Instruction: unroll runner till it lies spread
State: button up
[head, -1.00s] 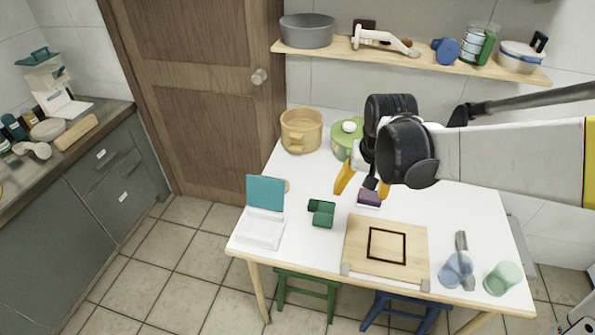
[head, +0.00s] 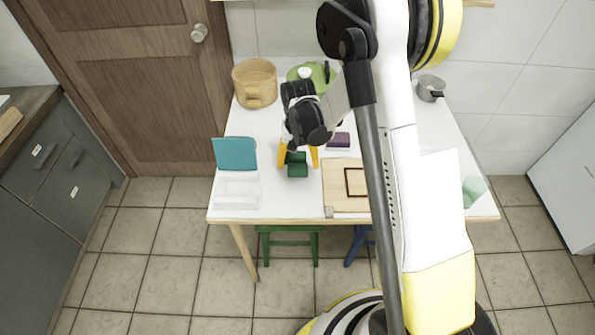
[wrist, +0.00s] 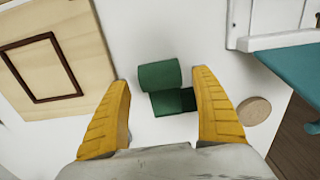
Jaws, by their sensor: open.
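The green runner (head: 297,169) lies on the white table, partly rolled. In the wrist view its thick roll (wrist: 158,74) has a short flat flap (wrist: 170,102) beside it, with a darker green part at the flap's end. My gripper (head: 298,160) is above the runner, with its yellow fingers apart. In the wrist view the runner shows between the open fingers (wrist: 162,80), and neither finger visibly grips it. I cannot tell the exact height of the fingertips above the table.
A wooden board with a dark square frame (head: 344,178) lies right of the runner. A white box with a teal lid (head: 235,154) stands left. A small round tan disc (wrist: 254,110) lies nearby. A purple block (head: 339,141) and pots are behind. My arm hides the table's right part.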

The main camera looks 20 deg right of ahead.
jog(key=shift+f+b, duration=0.3)
jog(key=shift+f, duration=1)
